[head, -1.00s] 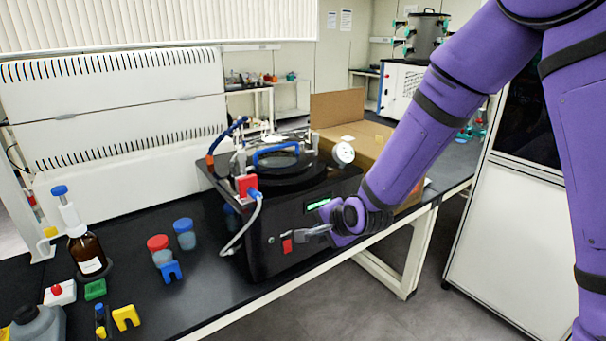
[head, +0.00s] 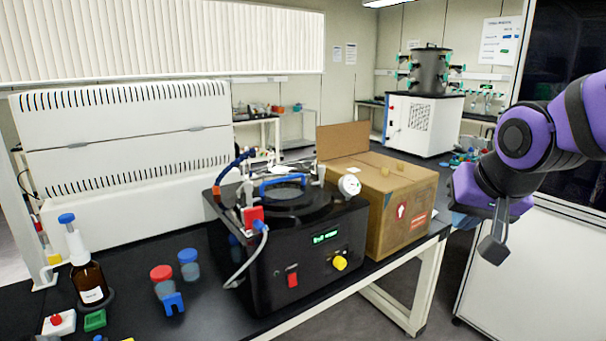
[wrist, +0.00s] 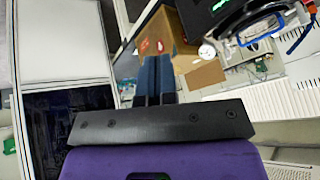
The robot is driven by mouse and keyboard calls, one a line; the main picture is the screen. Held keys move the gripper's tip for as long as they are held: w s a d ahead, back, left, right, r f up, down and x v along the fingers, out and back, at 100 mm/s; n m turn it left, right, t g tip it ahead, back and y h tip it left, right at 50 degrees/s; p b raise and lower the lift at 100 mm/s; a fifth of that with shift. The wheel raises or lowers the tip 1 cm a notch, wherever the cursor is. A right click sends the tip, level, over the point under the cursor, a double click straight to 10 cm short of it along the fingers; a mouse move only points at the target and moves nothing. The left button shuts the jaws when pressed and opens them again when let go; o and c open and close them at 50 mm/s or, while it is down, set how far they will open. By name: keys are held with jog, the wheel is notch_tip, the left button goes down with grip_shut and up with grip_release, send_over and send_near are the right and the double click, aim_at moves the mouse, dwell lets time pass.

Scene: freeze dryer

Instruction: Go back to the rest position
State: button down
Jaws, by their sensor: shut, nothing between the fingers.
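My gripper (head: 494,247) is at the right of the head view, pointing down, clear of the bench and to the right of the cardboard box. Its fingers are together with nothing between them. In the wrist view the two dark fingers (wrist: 156,78) lie side by side, touching.
An open cardboard box (head: 405,215) sits behind and right of the unit. A brown bottle (head: 90,283), red- and blue-capped jars and a blue holder (head: 173,303) stand on the left of the bench. A white cabinet (head: 525,270) stands at the right, behind my arm.

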jog(key=s+d+r+n, duration=0.1)
jog(key=s+d, duration=0.1)
jog(key=s, duration=0.4)
jog(key=s+d+r+n+g, duration=0.1)
jog(key=s+d+r, duration=0.1)
jog(key=s, duration=0.5)
jog(key=shift+s+d+r+n, duration=0.2)
jog(key=shift+d+n, duration=0.1)
jog(key=shift+d, duration=0.2)
